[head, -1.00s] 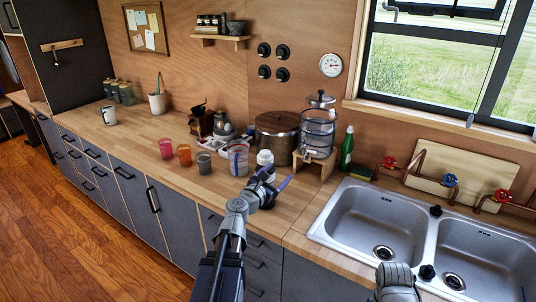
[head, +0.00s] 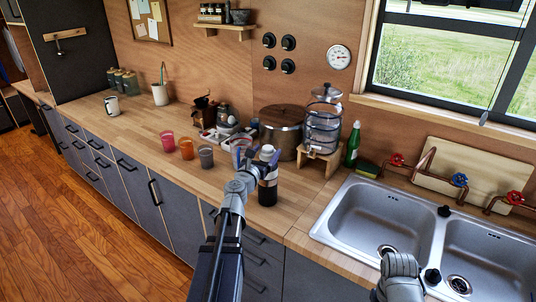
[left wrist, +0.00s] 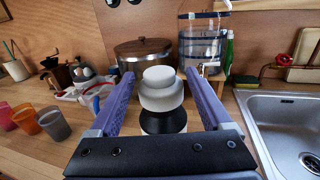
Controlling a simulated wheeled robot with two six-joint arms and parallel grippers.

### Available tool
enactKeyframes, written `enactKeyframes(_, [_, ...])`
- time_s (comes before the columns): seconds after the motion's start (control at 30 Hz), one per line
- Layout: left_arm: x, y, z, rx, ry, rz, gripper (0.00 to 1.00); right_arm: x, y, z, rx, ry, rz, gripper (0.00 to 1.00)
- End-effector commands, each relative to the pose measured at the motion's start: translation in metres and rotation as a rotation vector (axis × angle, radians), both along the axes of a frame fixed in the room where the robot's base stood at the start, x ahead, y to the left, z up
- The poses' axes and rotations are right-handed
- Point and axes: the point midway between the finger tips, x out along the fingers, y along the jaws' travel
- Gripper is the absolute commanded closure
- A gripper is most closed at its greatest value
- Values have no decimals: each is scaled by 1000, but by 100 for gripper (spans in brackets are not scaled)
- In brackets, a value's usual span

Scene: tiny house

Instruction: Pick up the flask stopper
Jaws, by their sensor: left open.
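The flask (head: 268,190) is a dark bottle standing upright on the wooden counter (head: 150,135), close to its front edge. Its white stopper (head: 267,152) is on top. My left gripper (head: 251,155) is open and beside the flask's top in the head view. In the left wrist view, the white stopper (left wrist: 160,88) shows between the two open purple fingers, with a gap on each side. The flask's dark shoulder (left wrist: 163,122) shows below it, and the gripper's black palm hides the lower body. My right gripper is out of view; only a grey part of my right arm shows.
Red, orange and grey cups (head: 186,149) stand left of the flask. A large lidded pot (head: 281,132), a glass dispenser (head: 323,128) on a wooden stand and a green bottle (head: 352,146) stand behind. A double sink (head: 375,215) lies to the right.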

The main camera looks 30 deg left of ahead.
Motion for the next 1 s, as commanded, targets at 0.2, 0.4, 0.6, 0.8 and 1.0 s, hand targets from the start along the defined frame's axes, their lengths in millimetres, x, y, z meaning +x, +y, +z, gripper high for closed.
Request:
enactKeyframes(0.2, [7,1,0,1,0,0,18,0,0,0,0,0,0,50])
enactKeyframes(0.4, [33,7,2,1,0,0,18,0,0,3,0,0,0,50])
enactKeyframes(0.6, [55,9,2,1,0,0,18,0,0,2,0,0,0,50])
enactKeyframes(0.8, [53,9,2,1,0,1,18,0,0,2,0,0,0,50])
enactKeyframes(1.0, [53,9,2,1,0,1,40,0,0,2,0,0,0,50])
